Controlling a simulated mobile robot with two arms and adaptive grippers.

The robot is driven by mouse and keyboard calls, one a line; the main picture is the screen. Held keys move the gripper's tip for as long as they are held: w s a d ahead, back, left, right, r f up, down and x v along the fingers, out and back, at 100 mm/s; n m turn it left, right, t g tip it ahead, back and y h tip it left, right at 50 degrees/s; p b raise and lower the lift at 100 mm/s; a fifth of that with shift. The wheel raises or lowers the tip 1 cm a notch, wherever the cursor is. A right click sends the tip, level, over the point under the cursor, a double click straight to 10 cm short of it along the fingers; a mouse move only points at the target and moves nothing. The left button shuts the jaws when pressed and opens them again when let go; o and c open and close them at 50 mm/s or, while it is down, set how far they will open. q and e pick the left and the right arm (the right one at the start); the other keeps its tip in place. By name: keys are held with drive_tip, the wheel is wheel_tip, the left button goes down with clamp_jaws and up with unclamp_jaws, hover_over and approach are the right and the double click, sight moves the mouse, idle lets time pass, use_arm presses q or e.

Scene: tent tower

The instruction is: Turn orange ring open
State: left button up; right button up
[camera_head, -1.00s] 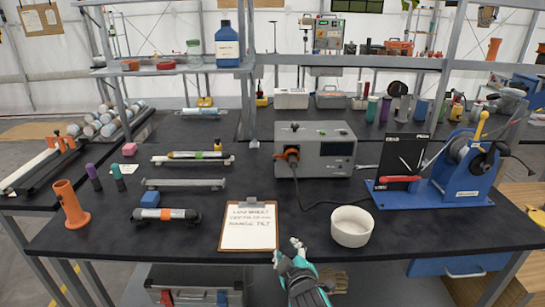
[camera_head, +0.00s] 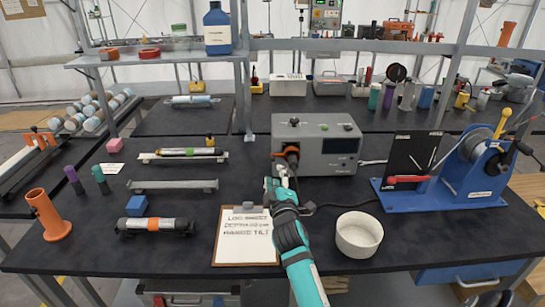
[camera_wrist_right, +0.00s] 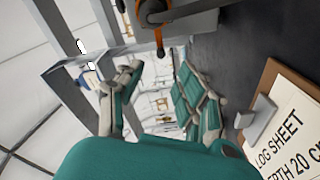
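An orange ring (camera_head: 291,150) sits around the black cable plug on the front of a grey box (camera_head: 335,157) at the middle of the bench. My right gripper (camera_head: 281,178) is just below and in front of the ring, apart from it as far as I can tell. In the right wrist view the gripper's two fingers (camera_wrist_right: 158,80) are spread with nothing between them. There the orange ring (camera_wrist_right: 156,14) and plug show at the top edge, beyond the fingertips. My left gripper is not in view.
A black cable (camera_head: 345,204) runs from the plug along the bench. A clipboard with a log sheet (camera_head: 245,236) lies beside my right arm, with a white bowl (camera_head: 359,236) on the other side. A blue winch stand (camera_head: 450,193) is at right.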

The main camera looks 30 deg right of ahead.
sight(273, 160)
drive_tip(key=x, duration=0.9)
drive_tip(key=shift+w+d, duration=0.2)
drive_tip(key=shift+w+d+f, duration=0.1)
drive_tip(key=shift+w+d, duration=0.1)
drive_tip(key=shift+w, duration=0.15)
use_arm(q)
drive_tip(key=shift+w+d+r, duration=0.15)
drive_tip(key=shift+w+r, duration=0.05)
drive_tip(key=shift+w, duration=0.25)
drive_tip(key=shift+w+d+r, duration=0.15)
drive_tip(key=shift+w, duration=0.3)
use_arm(e)
clamp_jaws()
